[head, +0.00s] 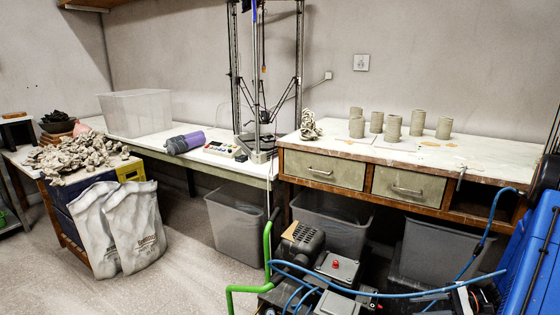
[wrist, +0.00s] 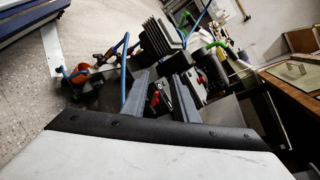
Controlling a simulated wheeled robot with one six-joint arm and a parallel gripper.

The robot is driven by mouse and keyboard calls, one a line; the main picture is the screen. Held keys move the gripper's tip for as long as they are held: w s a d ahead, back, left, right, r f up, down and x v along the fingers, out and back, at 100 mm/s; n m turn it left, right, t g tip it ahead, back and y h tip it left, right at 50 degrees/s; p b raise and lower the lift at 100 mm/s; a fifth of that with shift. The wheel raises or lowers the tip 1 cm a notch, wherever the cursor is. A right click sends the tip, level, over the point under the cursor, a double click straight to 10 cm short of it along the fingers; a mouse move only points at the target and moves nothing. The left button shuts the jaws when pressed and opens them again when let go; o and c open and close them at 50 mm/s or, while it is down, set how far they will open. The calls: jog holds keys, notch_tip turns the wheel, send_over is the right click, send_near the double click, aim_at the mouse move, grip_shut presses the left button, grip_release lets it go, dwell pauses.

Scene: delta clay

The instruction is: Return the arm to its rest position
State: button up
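My gripper (wrist: 160,88) shows in the wrist view, where its two grey fingers stand apart beyond a black strip and a pale housing. It is open, and I see nothing held between the fingers. Dark machinery with a red part shows behind the gap. The gripper is tilted over the floor area near this machinery, with a wooden drawer bench at the right. The head view does not show my gripper, so its distance from things there cannot be told.
In the head view, a worktable (head: 465,165) bears several clay cylinders. A clear bin (head: 135,113) and purple roll (head: 185,142) lie on the left bench. Grey bins (head: 236,225) stand below. Machinery with a blue hose (head: 400,291) and green pipe (head: 267,245) fills the front. Floor at left is partly free.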

jog(key=s+a+r+n+g+h, duration=0.3)
jog(key=a+r+n+g, duration=0.1)
jog(key=a+r, duration=0.5)
jog(key=s+a+r+n+t+h, duration=0.2)
jog(key=s+a+r+n+h, duration=0.2)
jog(key=s+r, duration=0.5)
jog(key=s+a+r+n+t+h, duration=0.3)
jog(key=s+a+r+h, duration=0.4)
jog(key=s+a+r, duration=0.1)
jog(key=shift+s+a+r+n+h, duration=0.3)
jog(key=shift+s+a+r+n, duration=0.15)
jog(key=shift+s, duration=0.25)
jog(key=shift+w, duration=0.1)
jog(key=shift+c, duration=0.6)
dwell(0.8)
